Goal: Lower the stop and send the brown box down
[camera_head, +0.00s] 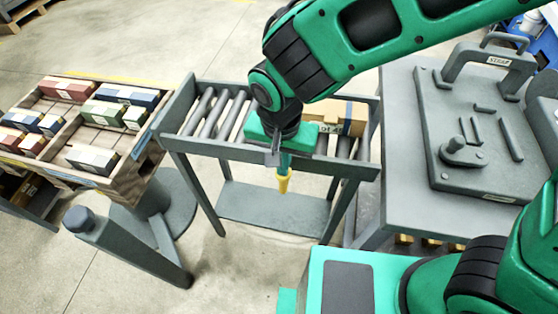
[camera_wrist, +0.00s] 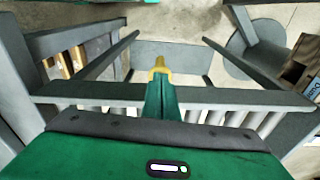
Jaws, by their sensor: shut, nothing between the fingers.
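The brown box (camera_head: 346,114) sits on the right part of the roller conveyor (camera_head: 218,147), partly hidden behind my arm and wrist. A small grey upright piece (camera_head: 272,157) shows at the front rail beside my gripper; I cannot tell whether it is the stop or whether it is raised. My gripper (camera_head: 284,181) points down just at the front rail, its yellow fingertips together and empty, over the lower shelf in the picture. In the wrist view the shut fingers (camera_wrist: 160,68) cross the grey rail (camera_wrist: 100,92); contact with it is unclear.
A tilted wooden crate (camera_head: 120,163) with several coloured boxes stands left of the conveyor on a round-based stand (camera_head: 180,208). A grey table (camera_head: 405,175) with a handled plate (camera_head: 470,130) stands close on the right. Open floor (camera_head: 240,250) lies in front of the conveyor.

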